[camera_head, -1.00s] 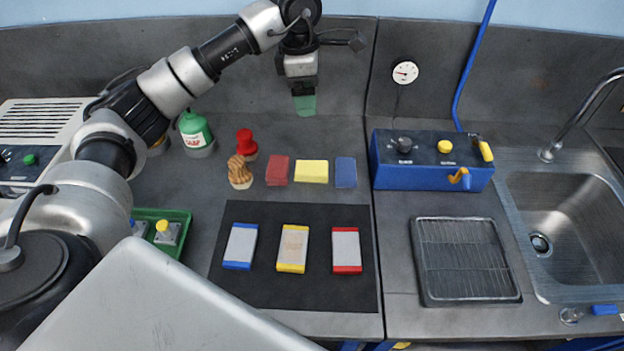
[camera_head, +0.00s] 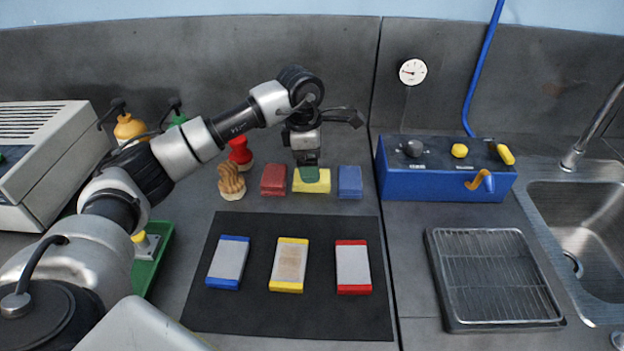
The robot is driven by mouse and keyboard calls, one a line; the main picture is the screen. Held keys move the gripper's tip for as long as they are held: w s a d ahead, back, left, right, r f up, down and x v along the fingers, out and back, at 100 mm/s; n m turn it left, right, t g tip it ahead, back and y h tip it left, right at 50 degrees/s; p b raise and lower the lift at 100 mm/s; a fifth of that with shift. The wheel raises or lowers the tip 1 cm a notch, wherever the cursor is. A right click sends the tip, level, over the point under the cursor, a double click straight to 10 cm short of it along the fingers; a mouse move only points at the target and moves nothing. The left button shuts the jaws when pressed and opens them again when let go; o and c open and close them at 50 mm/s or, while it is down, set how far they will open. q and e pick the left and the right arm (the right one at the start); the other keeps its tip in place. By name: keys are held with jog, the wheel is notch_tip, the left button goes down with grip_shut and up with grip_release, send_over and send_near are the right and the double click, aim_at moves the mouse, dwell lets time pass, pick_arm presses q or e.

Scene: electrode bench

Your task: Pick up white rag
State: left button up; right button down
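I cannot make out a white rag in the head view. My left gripper (camera_head: 308,163) comes down at the back middle of the bench, shut on a small green piece (camera_head: 311,174) that looks like cloth. The green piece is in front of or on the yellow block (camera_head: 312,187); I cannot tell whether they touch. A red block (camera_head: 274,180) lies left of the yellow one and a blue block (camera_head: 350,182) right of it. My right gripper is not in view.
A black mat (camera_head: 330,315) holds three pale plates with blue (camera_head: 228,263), yellow (camera_head: 289,265) and red (camera_head: 352,268) ends. A wooden-handled brush (camera_head: 231,182) and red-handled tool (camera_head: 240,152) stand left of the blocks. A blue control box (camera_head: 440,184), wire-rack tray (camera_head: 494,278) and sink (camera_head: 585,225) are right.

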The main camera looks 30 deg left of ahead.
pick_arm(q)
jog(key=f+p, duration=0.1)
jog(key=f, duration=0.3)
jog(key=shift+w+f, duration=0.2)
jog(key=shift+f, duration=0.5)
jog(key=shift+f, duration=0.1)
jog(key=c, duration=1.1)
jog(key=shift+r, duration=0.2)
